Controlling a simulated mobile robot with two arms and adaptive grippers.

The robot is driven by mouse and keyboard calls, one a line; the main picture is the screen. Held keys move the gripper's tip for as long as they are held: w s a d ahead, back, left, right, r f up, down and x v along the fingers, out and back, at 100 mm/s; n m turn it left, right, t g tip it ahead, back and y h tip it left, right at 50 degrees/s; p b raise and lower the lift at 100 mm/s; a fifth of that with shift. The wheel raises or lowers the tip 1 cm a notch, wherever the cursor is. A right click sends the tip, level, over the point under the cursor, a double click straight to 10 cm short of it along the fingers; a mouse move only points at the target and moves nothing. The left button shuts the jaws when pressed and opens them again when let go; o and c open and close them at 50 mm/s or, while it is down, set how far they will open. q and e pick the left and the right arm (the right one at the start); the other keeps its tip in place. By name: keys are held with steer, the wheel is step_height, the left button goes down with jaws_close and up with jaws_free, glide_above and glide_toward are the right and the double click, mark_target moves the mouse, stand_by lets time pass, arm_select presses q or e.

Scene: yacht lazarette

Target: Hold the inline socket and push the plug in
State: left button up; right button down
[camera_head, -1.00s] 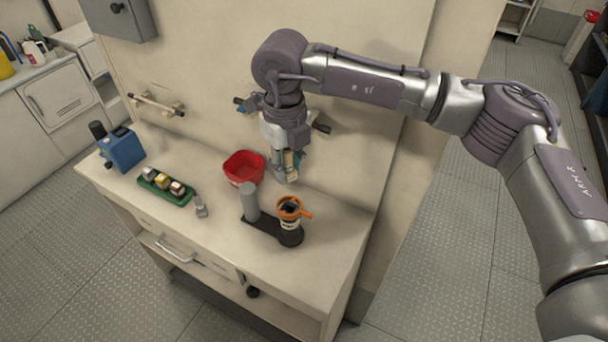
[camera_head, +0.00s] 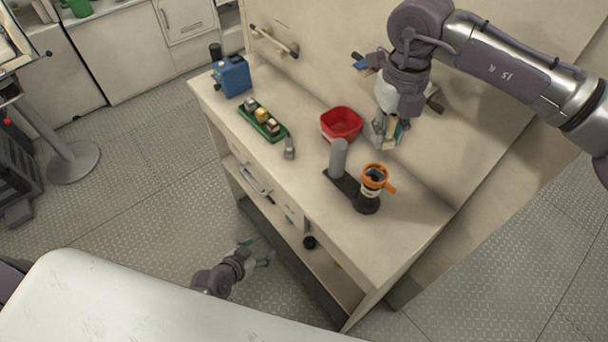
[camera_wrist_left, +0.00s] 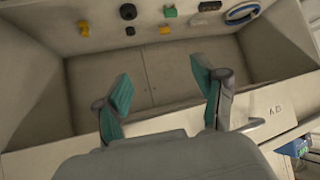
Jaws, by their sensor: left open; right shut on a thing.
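My right gripper (camera_head: 386,140) is over the back of the bench, right of the red bowl. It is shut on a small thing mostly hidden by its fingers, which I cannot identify. My left gripper (camera_head: 266,253) is low in front of the bench, open and empty. Its spread teal fingers (camera_wrist_left: 164,100) also show in the left wrist view. A small grey piece (camera_head: 289,148) lies on the bench by the green tray; I cannot tell whether it is the plug or the socket. A black stand (camera_head: 342,184) carries a grey post and an orange-rimmed cup (camera_head: 374,178).
A red bowl (camera_head: 341,125), a green tray (camera_head: 273,132) with small blocks and a blue box (camera_head: 233,76) stand on the bench (camera_head: 395,240). The left wrist view shows an open compartment (camera_wrist_left: 160,70) with several small items at its back. The bench's front right is clear.

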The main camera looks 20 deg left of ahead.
arm_select(q)
steer(key=w+d+r+t+h, duration=0.1)
steer(key=w+r, duration=0.1)
steer(key=r, duration=0.4)
steer(key=w+d+r+m+t, duration=0.1)
steer(key=w+r, duration=0.2)
steer(key=r, duration=0.4)
steer(key=w+d+r+t+h, duration=0.1)
steer(key=w+r+t, duration=0.1)
steer(key=r, duration=0.4)
steer(key=shift+w+r+h, duration=0.15)
steer(key=shift+w+h, duration=0.05)
steer(key=shift+h, duration=0.1)
steer(key=m+t+h, duration=0.1)
steer(key=t+h, duration=0.1)
steer(key=h, duration=0.1)
glide_toward(334, 150)
steer(key=x, duration=1.1)
steer(key=shift+w+d, duration=0.2)
steer(key=shift+w, duration=0.15)
jaws_close()
